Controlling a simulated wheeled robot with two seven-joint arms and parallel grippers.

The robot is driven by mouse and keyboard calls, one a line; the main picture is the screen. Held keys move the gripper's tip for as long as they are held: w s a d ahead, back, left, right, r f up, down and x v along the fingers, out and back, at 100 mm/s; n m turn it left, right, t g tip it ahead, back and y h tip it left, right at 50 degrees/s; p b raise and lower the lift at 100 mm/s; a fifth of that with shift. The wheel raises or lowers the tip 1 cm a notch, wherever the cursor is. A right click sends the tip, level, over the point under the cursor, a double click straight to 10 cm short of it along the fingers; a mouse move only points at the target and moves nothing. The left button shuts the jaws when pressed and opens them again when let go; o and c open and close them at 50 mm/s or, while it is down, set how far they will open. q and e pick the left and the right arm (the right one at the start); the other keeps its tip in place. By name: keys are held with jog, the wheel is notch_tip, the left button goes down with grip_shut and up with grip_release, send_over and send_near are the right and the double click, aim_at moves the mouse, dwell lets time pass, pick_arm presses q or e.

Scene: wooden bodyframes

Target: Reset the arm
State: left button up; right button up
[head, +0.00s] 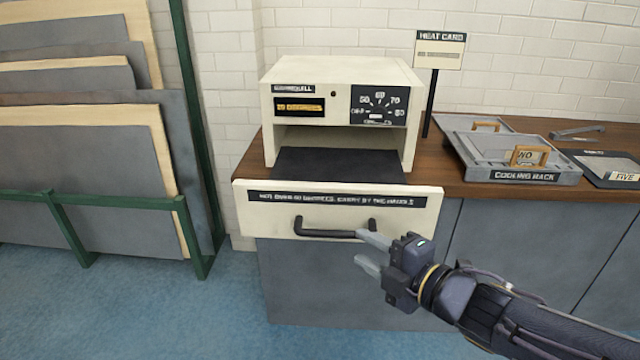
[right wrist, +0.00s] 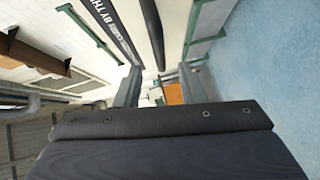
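My right gripper (head: 359,247) comes in from the lower right in the head view. Its two grey fingers are spread apart with nothing between them. The fingertips are close to the right end of the dark bar handle (head: 325,234) on the cream drawer front (head: 275,222). I cannot tell whether the upper finger touches the handle. In the right wrist view the gripper (right wrist: 158,76) shows its fingers apart, with the dark handle bar (right wrist: 152,30) ahead of them. My left gripper is in neither view.
The cream oven-like box (head: 335,75) stands on the wooden counter (head: 455,180), its drawer pulled out. A grey cooling rack (head: 480,165) and a heat card sign (head: 440,50) are to the right. A green rack (head: 110,200) with boards stands left. Blue floor is open in front.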

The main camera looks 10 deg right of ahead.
jog(key=s+d+f+m+g+h, duration=0.1)
jog(key=s+d+f+m+h, duration=0.3)
jog(key=m, duration=0.4)
jog(key=s+d+f+m+g+h, duration=0.1)
jog(key=s+d+m+g+h, duration=0.1)
jog(key=d+m+h, duration=0.35)
jog(key=s+a+f+m+g+y, duration=0.2)
jog(key=s+a+m+g+y, duration=0.1)
jog(key=s+m, duration=0.25)
jog(key=s+a+f+m+g+y, duration=0.2)
jog(key=s+a+f+m+y, duration=0.15)
jog(key=s+m, duration=0.2)
notch_tip(320, 180, up, 22)
jog(key=h+p, duration=0.1)
jog(key=p, duration=2)
jog(key=shift+s+a+f+n+g, duration=0.15)
jog(key=shift+s+f+n+g, duration=0.05)
jog(key=shift+s+n+g, duration=0.15)
